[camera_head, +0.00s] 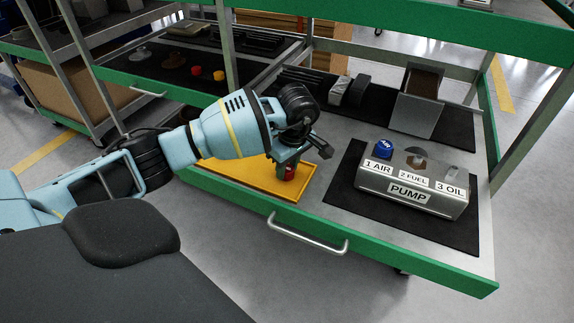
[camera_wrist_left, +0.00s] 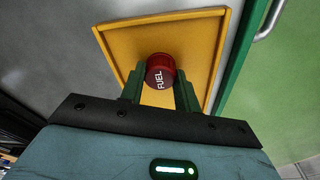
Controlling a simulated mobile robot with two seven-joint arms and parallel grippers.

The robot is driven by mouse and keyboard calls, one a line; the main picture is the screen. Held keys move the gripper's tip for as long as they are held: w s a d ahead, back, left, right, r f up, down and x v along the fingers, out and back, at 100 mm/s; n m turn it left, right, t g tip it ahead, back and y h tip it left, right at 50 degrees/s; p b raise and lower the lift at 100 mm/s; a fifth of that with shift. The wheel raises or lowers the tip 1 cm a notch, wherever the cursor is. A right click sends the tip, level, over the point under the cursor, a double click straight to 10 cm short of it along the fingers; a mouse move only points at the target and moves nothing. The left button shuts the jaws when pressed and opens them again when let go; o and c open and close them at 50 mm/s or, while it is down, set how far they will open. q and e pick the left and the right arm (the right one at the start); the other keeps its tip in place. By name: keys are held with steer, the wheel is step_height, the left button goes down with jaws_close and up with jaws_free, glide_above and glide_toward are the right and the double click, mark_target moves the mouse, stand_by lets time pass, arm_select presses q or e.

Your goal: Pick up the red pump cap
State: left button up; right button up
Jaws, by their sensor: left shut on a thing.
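The red cap (camera_wrist_left: 161,72), marked FUEL, sits between the two green fingers of my left gripper (camera_wrist_left: 160,88) in the left wrist view. The fingers are shut on it. In the head view the red cap (camera_head: 290,173) shows just below my left gripper (camera_head: 287,163), over the yellow tray (camera_head: 262,187). I cannot tell whether the cap touches the tray. The grey pump box (camera_head: 413,186) stands to the right on a black mat, with labels 1 AIR, 2 FUEL, 3 OIL and PUMP. A blue cap (camera_head: 384,148) marked AIR is on its left end. My right gripper is not in view.
A green-edged drawer with a metal handle (camera_head: 307,240) runs along the front. A grey angled holder (camera_head: 418,99) and dark items stand at the back. Red and yellow caps (camera_head: 207,72) lie on the shelf at the far left.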

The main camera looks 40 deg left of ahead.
mark_target(287, 169)
arm_select(q)
steer(key=shift+r, duration=0.1)
steer(key=shift+r, duration=0.65)
step_height(287, 169, up, 2)
steer(key=shift+r, duration=0.2)
steer(key=s+d+r, duration=0.1)
steer(key=s+d, duration=0.1)
steer(key=s, duration=1.3)
steer(key=shift+s+d, duration=0.2)
steer(key=shift+s, duration=0.2)
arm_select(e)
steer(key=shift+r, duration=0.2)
